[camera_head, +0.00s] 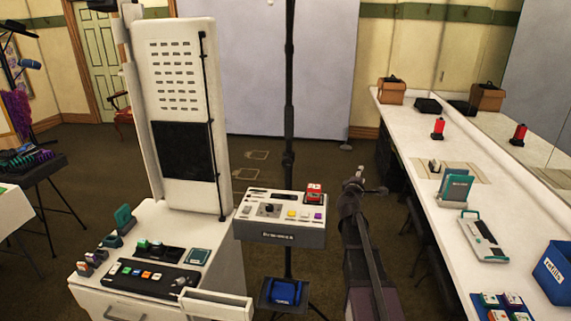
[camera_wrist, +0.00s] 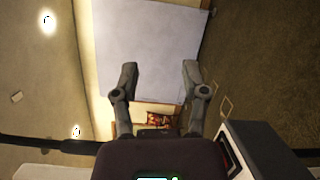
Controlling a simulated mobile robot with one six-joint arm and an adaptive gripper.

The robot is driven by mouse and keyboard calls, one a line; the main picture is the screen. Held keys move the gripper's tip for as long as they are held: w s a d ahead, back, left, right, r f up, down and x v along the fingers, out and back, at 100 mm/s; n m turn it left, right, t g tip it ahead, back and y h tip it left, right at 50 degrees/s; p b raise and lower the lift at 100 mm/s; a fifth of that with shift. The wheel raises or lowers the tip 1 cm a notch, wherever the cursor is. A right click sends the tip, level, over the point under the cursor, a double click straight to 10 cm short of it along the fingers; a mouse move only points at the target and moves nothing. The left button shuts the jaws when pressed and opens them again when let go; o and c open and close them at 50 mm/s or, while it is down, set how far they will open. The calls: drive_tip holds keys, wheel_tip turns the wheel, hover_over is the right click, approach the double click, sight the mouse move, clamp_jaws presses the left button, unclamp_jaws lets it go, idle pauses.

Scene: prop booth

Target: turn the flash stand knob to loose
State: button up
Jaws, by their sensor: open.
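The flash stand shows in the head view as a tall dark pole (camera_head: 290,80) left of my gripper. A small dark collar (camera_head: 288,160) sits on the pole; I cannot tell whether this is the knob or how it is set. My gripper (camera_head: 366,188) is right of the pole, apart from it. In the wrist view my gripper (camera_wrist: 159,78) has its two fingers spread with nothing between them. A dark bar (camera_wrist: 45,146), probably the pole, crosses behind the gripper body there, away from the fingertips.
A control box (camera_head: 280,232) with a dial and coloured buttons stands beside the pole, close to my arm; a box corner (camera_wrist: 262,150) shows in the wrist view. A white console (camera_head: 225,270) is left, a long white counter (camera_head: 410,140) right. The backdrop (camera_head: 255,60) is behind.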

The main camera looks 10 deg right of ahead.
drive_tip(key=shift+d+f, duration=0.1)
drive_tip(key=o, duration=0.5)
drive_tip(key=n+t+y, duration=0.2)
drive_tip(key=n+y, duration=0.3)
drive_tip(key=n, duration=0.2)
approach(286, 164)
drive_tip(key=v, duration=0.3)
drive_tip(key=shift+f, duration=0.15)
drive_tip(key=shift+w, duration=0.15)
drive_tip(key=x, duration=1.3)
drive_tip(key=shift+w+d, duration=0.2)
drive_tip(key=shift+w, duration=0.05)
drive_tip(key=shift+r, duration=0.2)
